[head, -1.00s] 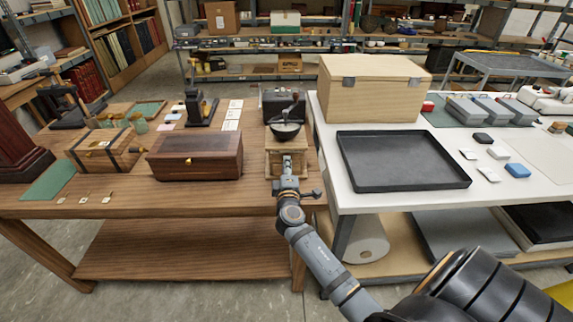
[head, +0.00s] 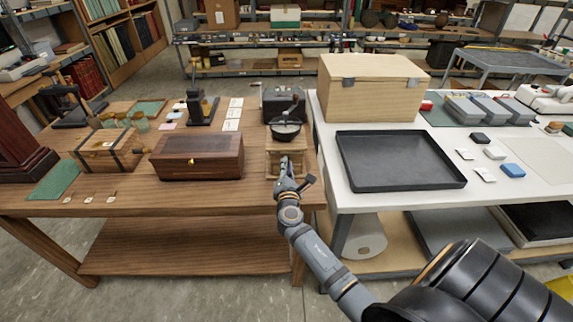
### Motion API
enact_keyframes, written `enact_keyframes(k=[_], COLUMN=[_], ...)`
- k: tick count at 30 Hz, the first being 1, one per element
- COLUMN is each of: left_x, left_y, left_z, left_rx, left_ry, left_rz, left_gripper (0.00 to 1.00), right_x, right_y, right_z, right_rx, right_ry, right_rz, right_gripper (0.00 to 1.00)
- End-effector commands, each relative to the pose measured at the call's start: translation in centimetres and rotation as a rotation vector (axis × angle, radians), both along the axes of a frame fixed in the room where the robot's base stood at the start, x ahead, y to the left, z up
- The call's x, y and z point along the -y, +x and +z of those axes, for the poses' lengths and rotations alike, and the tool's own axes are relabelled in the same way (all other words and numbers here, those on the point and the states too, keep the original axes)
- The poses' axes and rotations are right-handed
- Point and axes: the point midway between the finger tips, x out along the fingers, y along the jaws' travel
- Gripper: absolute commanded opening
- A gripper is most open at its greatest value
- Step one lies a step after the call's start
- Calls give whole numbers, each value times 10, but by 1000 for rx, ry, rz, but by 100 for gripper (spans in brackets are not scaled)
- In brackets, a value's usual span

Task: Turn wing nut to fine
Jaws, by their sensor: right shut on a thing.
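A coffee grinder stands near the right end of the wooden table, with a dark round bowl (head: 285,131), a crank on top and a light wooden box base (head: 287,151). My right gripper (head: 284,164) reaches up to the front of this base and is shut on a small part there. The fingers hide that part; from its place I take it to be the wing nut, but its shape and any fine or coarse marking are too small or hidden to see. My left gripper is not in view.
A brown wooden chest (head: 198,158) stands left of the grinder, and a dark box (head: 283,102) is close behind it. The white table (head: 345,203) on the right holds a black tray (head: 400,160) and a large pale wooden box (head: 372,88). The wooden table's front strip is mostly clear.

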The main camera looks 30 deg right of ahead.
Motion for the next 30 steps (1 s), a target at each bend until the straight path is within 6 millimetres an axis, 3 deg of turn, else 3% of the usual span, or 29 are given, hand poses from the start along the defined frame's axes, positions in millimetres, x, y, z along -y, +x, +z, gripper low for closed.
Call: enact_keyframes(k=[24,25,30], left_x=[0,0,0], left_y=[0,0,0], left_z=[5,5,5], left_rx=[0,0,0], left_ry=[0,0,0], left_rz=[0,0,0], left_gripper=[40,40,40], right_x=[0,0,0], right_y=[-1,-1,0], right_z=[-2,-2,-1], right_rx=[-58,-58,-57], right_ry=[-90,-90,-89], right_rz=[0,0,-1], right_gripper=[0,16,34])
